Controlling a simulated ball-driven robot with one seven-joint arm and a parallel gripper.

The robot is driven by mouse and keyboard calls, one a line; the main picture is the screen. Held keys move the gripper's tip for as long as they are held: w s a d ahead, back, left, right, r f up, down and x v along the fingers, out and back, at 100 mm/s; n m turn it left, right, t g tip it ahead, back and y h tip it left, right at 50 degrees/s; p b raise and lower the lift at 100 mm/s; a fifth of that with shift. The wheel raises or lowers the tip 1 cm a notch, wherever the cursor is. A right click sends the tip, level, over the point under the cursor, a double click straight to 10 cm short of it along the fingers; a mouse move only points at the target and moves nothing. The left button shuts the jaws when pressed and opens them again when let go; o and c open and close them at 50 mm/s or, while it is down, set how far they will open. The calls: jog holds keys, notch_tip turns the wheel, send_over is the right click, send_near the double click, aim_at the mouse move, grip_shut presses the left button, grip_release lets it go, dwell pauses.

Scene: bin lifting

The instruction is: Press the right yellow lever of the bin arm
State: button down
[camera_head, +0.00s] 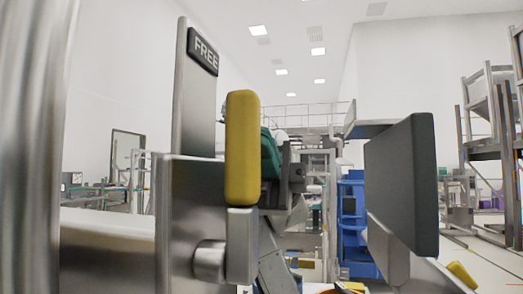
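A yellow lever (242,148) stands upright left of the picture's middle, a tall rounded yellow grip on a short metal stem. The stem is joined by a round pivot to a metal housing (185,215). No second yellow lever can be made out clearly; a small yellow piece (461,275) shows at the lower right. I cannot make out my gripper or its fingertips. Nothing is seen touching the front of the yellow lever.
A large dark grey pad (410,180) on a metal mount stands close on the right. A teal and dark mechanism (285,170) is partly hidden behind the lever. Blue shelving (355,225) stands further back. Metal racks (490,110) stand at the far right, beside open floor.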

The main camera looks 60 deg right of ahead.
jog(key=shift+a, duration=0.15)
jog(key=v, duration=1.1)
dwell(0.5)
